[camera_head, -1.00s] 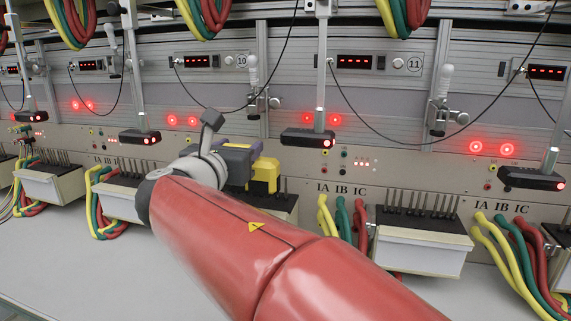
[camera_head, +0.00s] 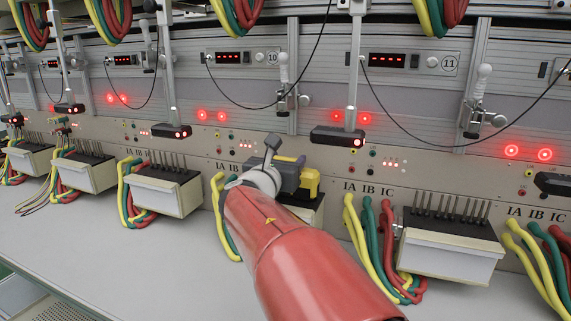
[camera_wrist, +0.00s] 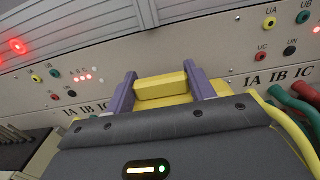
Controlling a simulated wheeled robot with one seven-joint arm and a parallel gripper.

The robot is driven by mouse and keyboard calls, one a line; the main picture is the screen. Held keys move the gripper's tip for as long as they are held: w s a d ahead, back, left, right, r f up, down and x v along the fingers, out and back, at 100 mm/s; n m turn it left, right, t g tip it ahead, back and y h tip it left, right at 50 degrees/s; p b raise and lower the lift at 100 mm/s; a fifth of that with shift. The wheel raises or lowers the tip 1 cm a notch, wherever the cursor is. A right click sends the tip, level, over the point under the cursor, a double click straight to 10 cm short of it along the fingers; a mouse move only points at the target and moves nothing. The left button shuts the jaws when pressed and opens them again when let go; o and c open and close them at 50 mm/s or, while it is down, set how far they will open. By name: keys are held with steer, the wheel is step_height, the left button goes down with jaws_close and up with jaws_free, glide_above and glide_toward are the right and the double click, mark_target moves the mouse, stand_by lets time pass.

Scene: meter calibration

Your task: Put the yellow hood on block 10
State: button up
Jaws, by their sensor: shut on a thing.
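The yellow hood (camera_wrist: 162,88) is held between the two purple fingers of my gripper (camera_wrist: 160,80) in the wrist view. In the head view the hood (camera_head: 310,184) shows at the right of my gripper (camera_head: 302,176). Block 10 (camera_head: 310,215) is a white box below the panel marked 10. My gripper and the hood are in front of or above its top, and my arm hides much of it. I cannot tell whether the hood touches the block.
Block 11 (camera_head: 450,245), with dark upright pins, stands to the right. Yellow, green and red cables (camera_head: 383,240) hang between the two blocks. A black scanner head (camera_head: 338,136) on a post is above and right of my gripper. The grey bench (camera_head: 120,265) in front is clear.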

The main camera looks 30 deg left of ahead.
steer(key=shift+w+f, duration=0.1)
steer(key=shift+f, duration=0.05)
steer(key=o, duration=1.1)
steer(key=shift+c, duration=0.2)
steer(key=s+d+b, duration=0.1)
steer(key=s, duration=1.1)
steer(key=shift+d, duration=0.2)
